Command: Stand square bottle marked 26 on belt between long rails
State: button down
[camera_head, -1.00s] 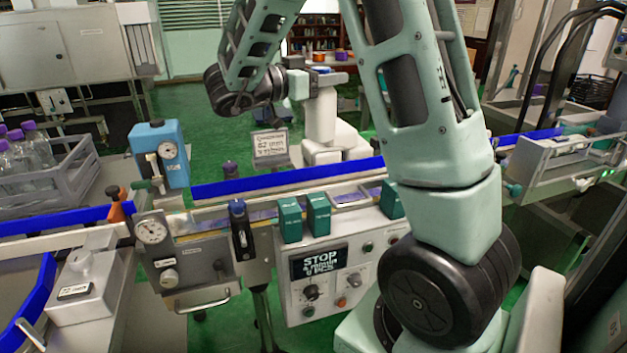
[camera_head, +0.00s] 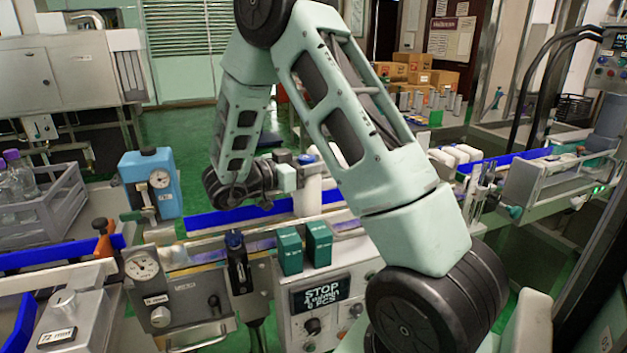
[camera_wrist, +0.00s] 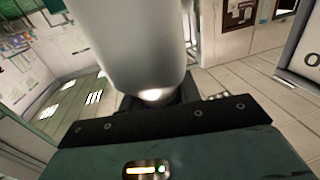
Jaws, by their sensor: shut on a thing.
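My gripper (camera_head: 290,176) hangs above the far side of the line in the head view. It is shut on a pale bottle (camera_head: 311,190) with a blue top, which looks upright. In the wrist view the pale body of the bottle (camera_wrist: 130,45) fills the upper middle, beyond the dark gripper bar. The number 26 cannot be read, and the fingertips are not clear. The belt (camera_head: 207,257) is a narrow purplish strip between long metal rails. The bottle is behind it, near the blue edge strip (camera_head: 208,221). My arm hides the belt's right part.
Two green boxes (camera_head: 318,243) and a black upright holder (camera_head: 237,262) stand along the belt's near side. A blue gauge unit (camera_head: 151,182) rises at left, near a grey crate (camera_head: 40,208) of purple-capped bottles. A control panel (camera_head: 322,296) is below the belt.

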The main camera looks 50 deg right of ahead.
aim_at(314, 178)
jog(key=shift+f, duration=1.95)
jog(key=c, duration=1)
grip_release()
jog(key=b+v, duration=0.1)
jog(key=v, duration=0.6)
jog(key=shift+a, duration=0.3)
jog(key=shift+w, duration=0.1)
